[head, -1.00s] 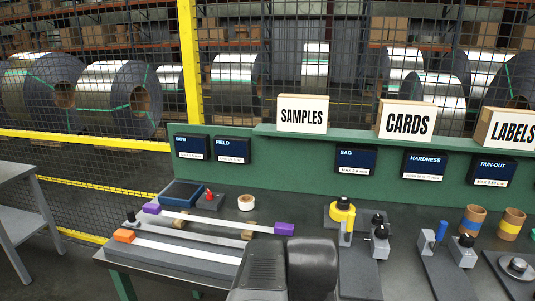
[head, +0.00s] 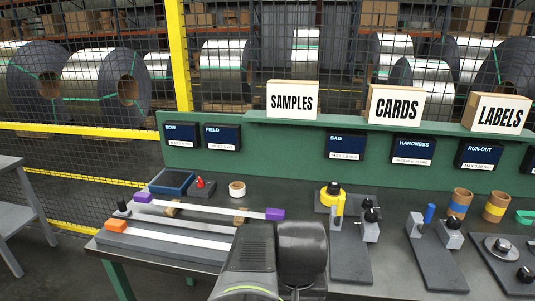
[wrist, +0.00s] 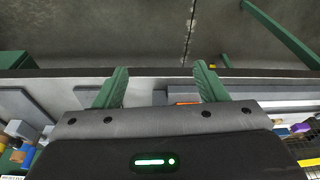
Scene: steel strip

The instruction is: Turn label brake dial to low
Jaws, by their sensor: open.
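I cannot make out a label brake dial in any view. The LABELS sign (head: 499,112) stands at the right end of the green shelf, and a green object (head: 525,217) is cut off by the right edge below it. A dark fixture with a round metal disc (head: 502,246) lies at the far right of the bench. In the wrist view my gripper (wrist: 159,88) is open, its two green fingers apart with nothing held between them. Its fingers do not show in the head view, where only my dark arm is seen.
The bench holds gauges on dark plates (head: 350,255), a yellow-and-black gauge (head: 331,193), cardboard rolls (head: 459,203), a tape roll (head: 237,189) and a long bar with purple ends (head: 205,209). A mesh fence stands behind. Grey floor (wrist: 95,35) is open beyond the bench edge.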

